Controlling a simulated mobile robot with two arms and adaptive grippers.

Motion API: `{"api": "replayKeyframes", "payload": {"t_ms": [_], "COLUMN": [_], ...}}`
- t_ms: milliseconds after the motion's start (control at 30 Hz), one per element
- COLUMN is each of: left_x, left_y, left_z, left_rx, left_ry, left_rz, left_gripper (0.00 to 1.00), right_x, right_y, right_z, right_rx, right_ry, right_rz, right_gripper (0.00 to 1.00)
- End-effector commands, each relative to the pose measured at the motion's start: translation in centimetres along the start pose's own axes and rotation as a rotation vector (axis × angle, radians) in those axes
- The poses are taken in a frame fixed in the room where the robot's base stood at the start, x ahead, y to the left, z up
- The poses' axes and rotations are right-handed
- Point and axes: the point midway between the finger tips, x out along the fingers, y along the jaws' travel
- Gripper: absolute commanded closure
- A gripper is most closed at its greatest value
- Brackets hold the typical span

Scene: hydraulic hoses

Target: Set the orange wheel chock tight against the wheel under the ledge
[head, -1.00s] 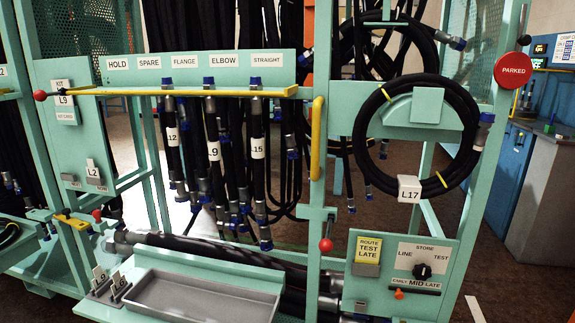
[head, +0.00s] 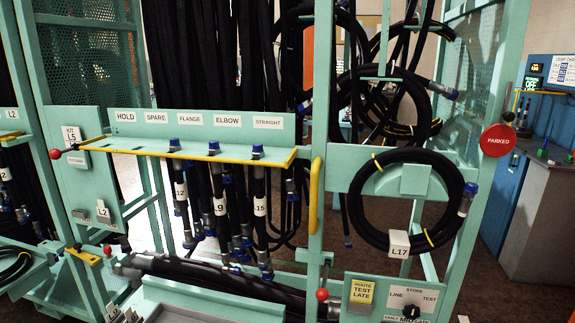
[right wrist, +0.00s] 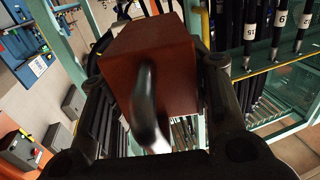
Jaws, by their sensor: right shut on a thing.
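The orange wheel chock (right wrist: 152,65) shows in the right wrist view as a boxy, dark reddish-orange block with a curved black handle (right wrist: 147,105). My right gripper (right wrist: 155,78) is shut on it, with one dark finger on either side. The chock blocks much of that view, and its far side is hidden. Neither gripper shows in the head view, and my left gripper is in no view. I cannot make out the wheel or the ledge above it in these frames.
A green hose rack fills the head view, with a yellow rail (head: 190,154), hanging hoses and a coiled hose (head: 407,206) tagged L17. A red PARKED disc (head: 497,140) is on its right post.

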Motion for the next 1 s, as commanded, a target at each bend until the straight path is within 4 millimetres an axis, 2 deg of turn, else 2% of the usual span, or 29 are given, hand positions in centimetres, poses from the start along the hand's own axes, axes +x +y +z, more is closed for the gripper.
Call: {"api": "replayKeyframes", "payload": {"t_ms": [167, 400, 533, 867, 900, 1000], "left_x": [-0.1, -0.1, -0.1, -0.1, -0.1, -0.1], "left_y": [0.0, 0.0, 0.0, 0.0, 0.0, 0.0], "left_z": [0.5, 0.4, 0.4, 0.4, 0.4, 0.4], "left_rx": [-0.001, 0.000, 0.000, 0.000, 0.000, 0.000], "left_ry": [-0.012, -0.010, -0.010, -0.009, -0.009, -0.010], "left_rz": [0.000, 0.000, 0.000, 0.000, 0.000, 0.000], "left_gripper": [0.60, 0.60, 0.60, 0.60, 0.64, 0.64], "right_x": [-1.7, -5.7, -7.2, -8.0, -8.0, -8.0], "right_y": [0.1, 0.1, 0.1, 0.0, 0.0, 0.0], "right_z": [0.8, 2.4, 2.7, 2.8, 2.8, 2.8], "right_rx": [0.003, 0.002, 0.000, -0.001, 0.000, 0.000], "right_ry": [-0.005, -0.004, -0.002, 0.002, 0.002, 0.002], "right_rz": [0.002, 0.003, 0.002, 0.000, 0.000, 0.000], "right_gripper": [0.87, 0.87, 0.87, 0.87, 0.87, 0.87]}}
